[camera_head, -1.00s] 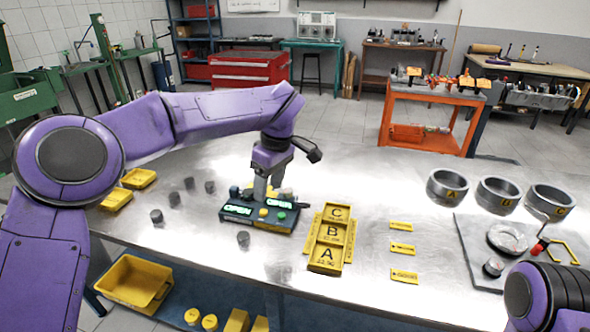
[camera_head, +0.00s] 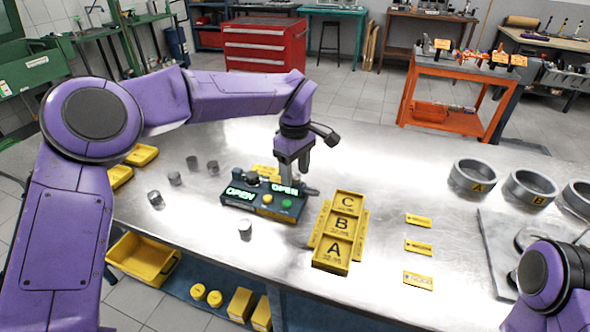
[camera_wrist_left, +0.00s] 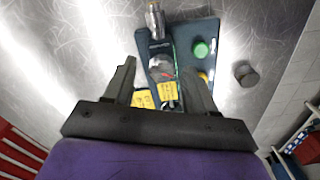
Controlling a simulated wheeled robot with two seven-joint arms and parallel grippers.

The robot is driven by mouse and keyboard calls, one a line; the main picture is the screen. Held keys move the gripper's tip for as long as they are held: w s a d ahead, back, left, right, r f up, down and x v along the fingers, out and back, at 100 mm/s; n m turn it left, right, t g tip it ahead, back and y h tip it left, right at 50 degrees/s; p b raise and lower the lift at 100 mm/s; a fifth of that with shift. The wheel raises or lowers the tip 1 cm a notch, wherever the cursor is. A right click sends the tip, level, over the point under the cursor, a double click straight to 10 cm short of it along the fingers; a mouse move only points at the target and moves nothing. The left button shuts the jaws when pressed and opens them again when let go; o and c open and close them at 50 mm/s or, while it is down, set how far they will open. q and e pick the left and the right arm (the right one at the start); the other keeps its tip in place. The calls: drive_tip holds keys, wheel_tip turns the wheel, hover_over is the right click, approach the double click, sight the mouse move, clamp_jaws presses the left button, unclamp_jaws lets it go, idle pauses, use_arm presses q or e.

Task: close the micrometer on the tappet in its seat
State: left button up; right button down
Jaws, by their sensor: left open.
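The micrometer station (camera_head: 235,201) is a dark teal block on the steel table, with two lit displays reading OPEN. It has a yellow button (camera_head: 267,198) and a green button (camera_head: 287,203). A dark grey tappet (camera_head: 252,178) sits on its top at the left; it seems to be the dark cylinder (camera_wrist_left: 160,68) in the left wrist view. A metal barrel (camera_wrist_left: 155,22) shows beyond it there. My left gripper (camera_head: 293,172) is open above the back right of the station, its fingers apart (camera_wrist_left: 165,75) with nothing gripped. My right gripper is out of frame; only part of that arm shows.
Several loose tappets (camera_head: 245,229) stand left and in front of the station. A yellow A-B-C tray (camera_head: 331,256) is to its right, with yellow labels (camera_head: 418,247) beyond. Rings (camera_head: 472,177) and a grey plate (camera_head: 496,262) lie at the right. Yellow tags (camera_wrist_left: 168,91) lie behind the station.

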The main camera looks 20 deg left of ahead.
use_arm(q)
drive_tip(key=shift+s, duration=0.2)
drive_tip(key=shift+c, duration=0.3)
drive_tip(key=shift+w, duration=0.1)
clamp_jaws()
